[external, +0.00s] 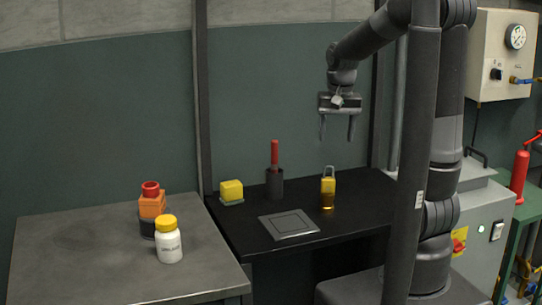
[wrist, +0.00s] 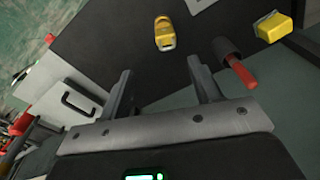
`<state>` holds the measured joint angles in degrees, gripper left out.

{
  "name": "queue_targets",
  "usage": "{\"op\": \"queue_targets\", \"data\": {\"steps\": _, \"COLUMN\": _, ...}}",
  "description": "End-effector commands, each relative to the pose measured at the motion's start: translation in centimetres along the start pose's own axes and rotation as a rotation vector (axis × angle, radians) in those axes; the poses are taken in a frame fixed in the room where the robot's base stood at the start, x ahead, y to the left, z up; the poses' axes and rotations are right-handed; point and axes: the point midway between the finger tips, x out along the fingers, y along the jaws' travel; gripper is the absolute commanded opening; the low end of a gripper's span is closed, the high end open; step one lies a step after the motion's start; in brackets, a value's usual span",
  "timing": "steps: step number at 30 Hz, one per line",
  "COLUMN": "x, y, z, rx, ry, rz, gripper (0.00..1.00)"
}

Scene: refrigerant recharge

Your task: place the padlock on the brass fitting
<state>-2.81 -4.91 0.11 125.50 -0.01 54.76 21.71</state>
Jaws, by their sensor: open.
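The yellow padlock (external: 328,185) stands upright on the black table, its grey shackle on top. The brass fitting (external: 327,202) shows directly below it, and the padlock appears to rest on it. The yellow padlock also shows near the top middle of the wrist view (wrist: 165,35), where I cannot clearly tell it from the fitting. My gripper (external: 336,138) is open and empty, fingers pointing down, above and slightly right of the padlock and apart from it. In the wrist view its two fingers (wrist: 159,67) are spread wide with nothing between them.
A dark cup with a red-handled tool (external: 274,184), a yellow block (external: 231,191) and a grey square plate (external: 288,224) are on the black table (external: 365,205). A white bottle (external: 168,246) and an orange-red item (external: 152,203) stand on the grey table at left.

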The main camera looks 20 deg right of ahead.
Motion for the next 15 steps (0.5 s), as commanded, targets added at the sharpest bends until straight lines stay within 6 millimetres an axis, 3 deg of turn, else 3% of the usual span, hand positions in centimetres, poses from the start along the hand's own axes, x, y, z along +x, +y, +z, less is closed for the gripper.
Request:
{"op": "queue_targets", "data": {"steps": 6, "x": -4.5, "y": 2.3, "z": 4.1, "rx": -0.107, "ry": 0.139, "rz": -0.042, "gripper": 0.58}}
{"op": "queue_targets", "data": {"steps": 15, "x": -7.8, "y": 5.0, "z": 9.7, "rx": -0.252, "ry": 0.321, "rz": -0.066, "gripper": 0.58}}
